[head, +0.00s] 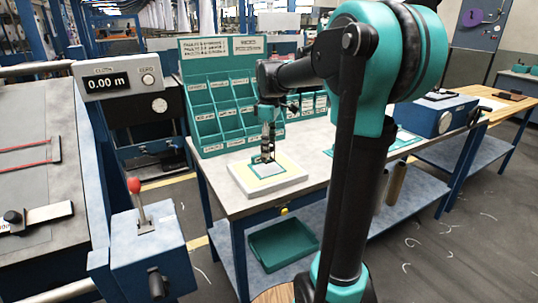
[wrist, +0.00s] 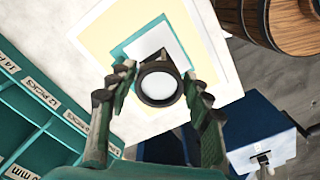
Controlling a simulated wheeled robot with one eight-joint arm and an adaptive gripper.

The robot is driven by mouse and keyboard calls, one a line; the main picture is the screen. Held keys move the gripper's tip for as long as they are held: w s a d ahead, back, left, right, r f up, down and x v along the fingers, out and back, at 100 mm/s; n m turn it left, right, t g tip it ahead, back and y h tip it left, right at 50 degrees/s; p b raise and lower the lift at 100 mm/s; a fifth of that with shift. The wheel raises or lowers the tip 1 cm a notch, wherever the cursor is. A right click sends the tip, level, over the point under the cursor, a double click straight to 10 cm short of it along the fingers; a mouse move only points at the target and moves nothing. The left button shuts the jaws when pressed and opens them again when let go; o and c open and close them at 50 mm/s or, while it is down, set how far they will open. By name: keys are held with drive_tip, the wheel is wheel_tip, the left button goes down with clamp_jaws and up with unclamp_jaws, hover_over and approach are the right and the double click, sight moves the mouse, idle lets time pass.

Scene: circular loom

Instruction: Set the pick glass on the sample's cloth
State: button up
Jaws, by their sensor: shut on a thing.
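My gripper (head: 266,155) points down over the sample on the table. In the wrist view its two fingers (wrist: 160,80) stand on either side of the pick glass, a small dark round ring with a pale lens (wrist: 160,84), and are shut on it. The sample's pale cloth (wrist: 158,44) lies below, framed by a teal border (wrist: 122,50) on a yellow sheet (wrist: 98,36). The yellow sheet (head: 287,171) also shows in the head view on a white slab. The glass covers part of the cloth. I cannot tell whether it touches the cloth.
A teal rack of labelled bins (head: 212,107) stands right behind the slab; its edge shows at left in the wrist view (wrist: 40,115). The grey tabletop (head: 325,150) has free room to the right. A blue box (head: 425,115) stands farther right. A teal tray (head: 283,245) sits below.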

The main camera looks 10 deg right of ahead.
drive_tip(key=shift+f, duration=1.7)
drive_tip(key=o, duration=1.2)
drive_tip(key=shift+f, duration=0.1)
drive_tip(key=shift+c, duration=0.2)
wheel_tip(320, 180, up, 12)
drive_tip(key=shift+r, duration=0.15)
